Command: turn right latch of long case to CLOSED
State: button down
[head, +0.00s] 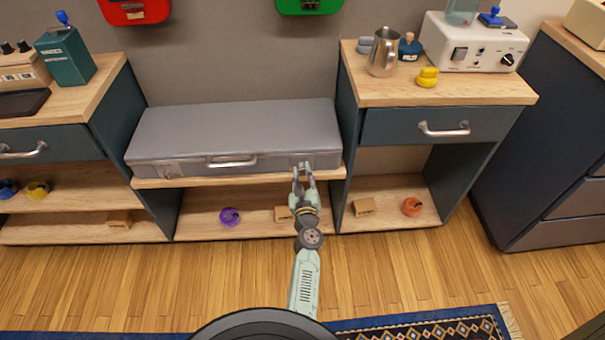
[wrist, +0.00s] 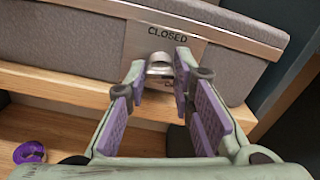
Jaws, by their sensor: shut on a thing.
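The long grey case (head: 240,128) lies shut on a low wooden shelf, with a metal handle (head: 232,161) on its front. Its right latch (wrist: 159,66) is a small metal piece on a plate below the word CLOSED in the wrist view. My gripper (head: 303,172) is at the right part of the case front. In the wrist view my gripper (wrist: 160,75) has its fingertips on both sides of the latch, shut on it. The fingers partly hide the plate, and lettering below the latch is mostly covered.
A dark cabinet side (head: 348,150) stands close to the right of the case. A purple ring-shaped item (head: 229,216) and a wooden block (head: 283,214) lie on the shelf below. The case's wooden shelf edge (wrist: 90,112) runs just under the gripper.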

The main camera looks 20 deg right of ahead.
jog(key=shift+n, duration=0.3)
jog(key=n+b, duration=0.1)
jog(key=n, duration=0.2)
jog(key=n+b, duration=0.2)
jog(key=n, duration=0.2)
jog(key=n+b, duration=0.2)
jog(key=n, duration=0.3)
jog(key=shift+w, duration=0.1)
jog(key=shift+n+b, duration=0.35)
jog(key=shift+n, duration=0.95)
jog(key=shift+r, duration=0.1)
jog(key=c, duration=1.4)
grip_release()
jog(key=shift+o, duration=0.2)
